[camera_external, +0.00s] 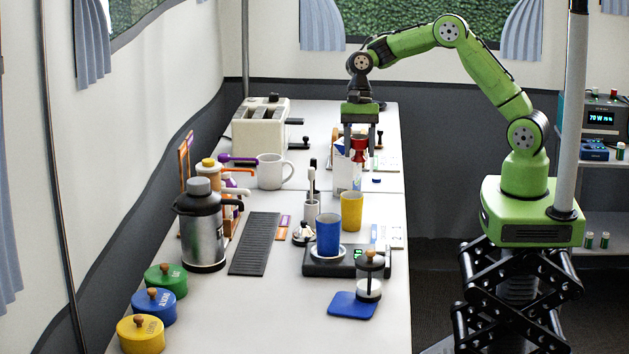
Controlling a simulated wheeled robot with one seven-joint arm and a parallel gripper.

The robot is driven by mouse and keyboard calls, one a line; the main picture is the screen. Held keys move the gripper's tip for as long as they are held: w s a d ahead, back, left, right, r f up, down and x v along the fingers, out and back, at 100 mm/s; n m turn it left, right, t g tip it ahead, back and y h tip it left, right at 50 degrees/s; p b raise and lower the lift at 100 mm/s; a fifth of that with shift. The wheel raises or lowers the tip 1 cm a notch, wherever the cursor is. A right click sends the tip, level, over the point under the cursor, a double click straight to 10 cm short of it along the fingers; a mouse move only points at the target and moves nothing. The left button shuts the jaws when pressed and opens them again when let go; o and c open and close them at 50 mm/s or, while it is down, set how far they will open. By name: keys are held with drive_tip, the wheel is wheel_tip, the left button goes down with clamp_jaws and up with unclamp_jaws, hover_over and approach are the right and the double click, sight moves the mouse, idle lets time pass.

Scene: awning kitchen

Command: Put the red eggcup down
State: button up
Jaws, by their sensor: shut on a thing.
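The red eggcup (359,147) is between the fingers of my gripper (359,143), at the far part of the long white table (300,200). My gripper points straight down and is shut on the eggcup. A white carton-like thing (343,175) stands in front and hides the eggcup's lower part. I cannot tell whether its foot touches the table.
A yellow cup (351,211) and a blue cup (328,234) stand nearer, the blue one on a black scale (325,264). A white mug (271,171) and a cream toaster (259,128) are to the left. Small dark items stand right of the eggcup.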

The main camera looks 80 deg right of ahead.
drive_tip(key=a+n+g+h+p, duration=0.1)
drive_tip(key=a+n+g+h, duration=0.35)
drive_tip(key=a+n, duration=1.2)
drive_tip(key=shift+n, duration=0.45)
drive_tip(key=f, duration=0.5)
drive_tip(key=f+b, duration=0.1)
drive_tip(key=f, duration=0.4)
drive_tip(key=f+b, duration=0.1)
drive_tip(key=f, duration=0.4)
drive_tip(key=shift+w, duration=0.3)
drive_tip(key=o, duration=1.1)
drive_tip(key=shift+o, duration=0.2)
drive_tip(key=p+v, duration=0.2)
drive_tip(key=v, duration=0.5)
drive_tip(key=shift+r, duration=0.4)
